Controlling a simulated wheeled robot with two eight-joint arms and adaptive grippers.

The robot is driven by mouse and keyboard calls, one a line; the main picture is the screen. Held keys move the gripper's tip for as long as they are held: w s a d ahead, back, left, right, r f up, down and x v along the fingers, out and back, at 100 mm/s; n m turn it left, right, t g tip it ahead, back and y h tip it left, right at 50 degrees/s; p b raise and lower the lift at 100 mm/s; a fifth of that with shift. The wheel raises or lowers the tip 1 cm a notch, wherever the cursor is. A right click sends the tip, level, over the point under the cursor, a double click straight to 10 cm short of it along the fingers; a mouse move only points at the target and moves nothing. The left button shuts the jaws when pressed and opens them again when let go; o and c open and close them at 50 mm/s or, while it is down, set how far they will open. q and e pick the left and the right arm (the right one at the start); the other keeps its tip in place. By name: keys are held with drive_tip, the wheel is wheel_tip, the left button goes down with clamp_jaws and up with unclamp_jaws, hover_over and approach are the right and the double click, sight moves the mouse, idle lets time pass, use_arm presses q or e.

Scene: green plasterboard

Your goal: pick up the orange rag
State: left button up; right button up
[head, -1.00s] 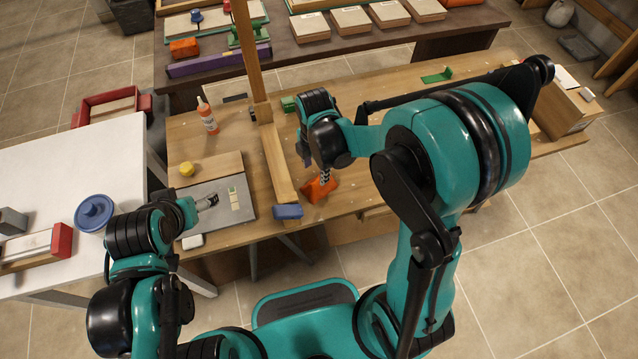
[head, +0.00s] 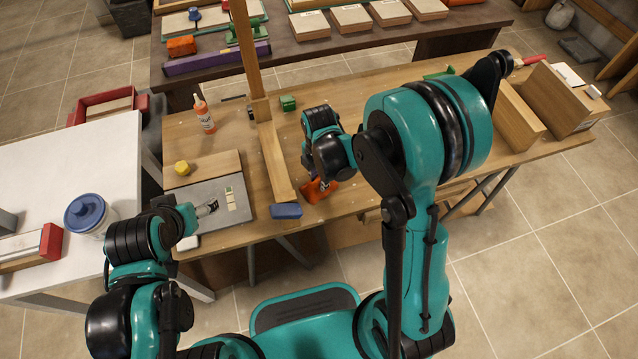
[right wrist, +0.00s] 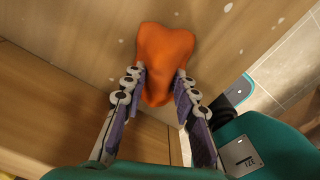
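The orange rag (head: 318,190) lies crumpled near the front edge of the wooden workbench, right of the upright post. My right gripper is directly over it, and the arm hides part of it in the head view. In the right wrist view the rag (right wrist: 165,55) shows between the two fingertips of my right gripper (right wrist: 161,80). The fingers are apart, one on each side of the rag's near part; I cannot tell whether they touch it. My left gripper (head: 208,208) is over the grey board at the left of the bench, small and unclear.
Wooden boards (head: 545,100) stand at the right end.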

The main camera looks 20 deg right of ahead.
clamp_jaws()
drive_tip(key=shift+r, duration=0.3)
wheel_tip(320, 180, up, 4)
drive_tip(key=shift+f+p, duration=0.1)
drive_tip(key=shift+p, duration=1.1)
drive_tip(key=s+d+r+p, duration=0.3)
drive_tip(key=s+d+r, duration=0.3)
drive_tip(key=s+d, duration=0.2)
drive_tip(key=shift+s+r+p, duration=0.3)
drive_tip(key=shift+p, duration=0.05)
